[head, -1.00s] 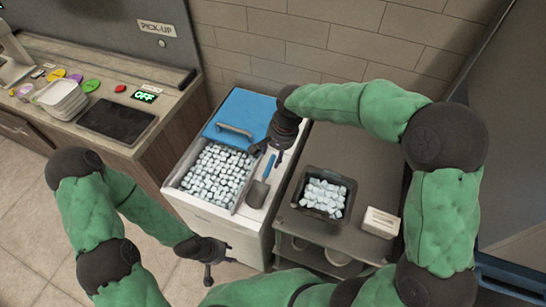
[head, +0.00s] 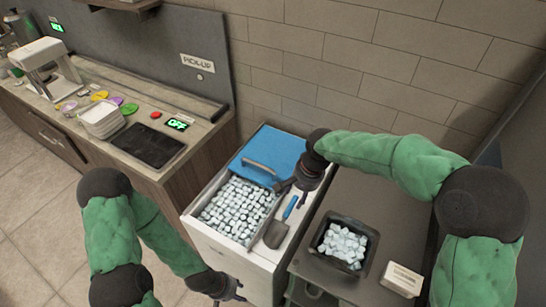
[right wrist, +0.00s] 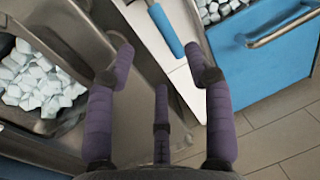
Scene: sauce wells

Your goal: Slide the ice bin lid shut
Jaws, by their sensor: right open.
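The white ice bin (head: 190,226) is full of ice cubes over its front part. Its blue lid (head: 285,143) covers only the back part, and the grey bar handle (head: 258,170) lies near the lid's front edge. My right gripper (head: 287,190) is open and empty just right of the lid, above the bin's right rim. In the right wrist view its fingers (right wrist: 158,62) are spread, and the lid (right wrist: 268,75) with its handle (right wrist: 282,26) lies to their right, apart from them. My left gripper (head: 230,292) is low in front of the bin, its fingers looking spread and empty.
A scoop with a blue handle (head: 290,208) lies on the bin's right rim. A dark tub of ice (head: 318,238) and a small pale box (head: 402,279) stand on the grey counter to the right. The pick-up counter (head: 190,150) is left of the bin.

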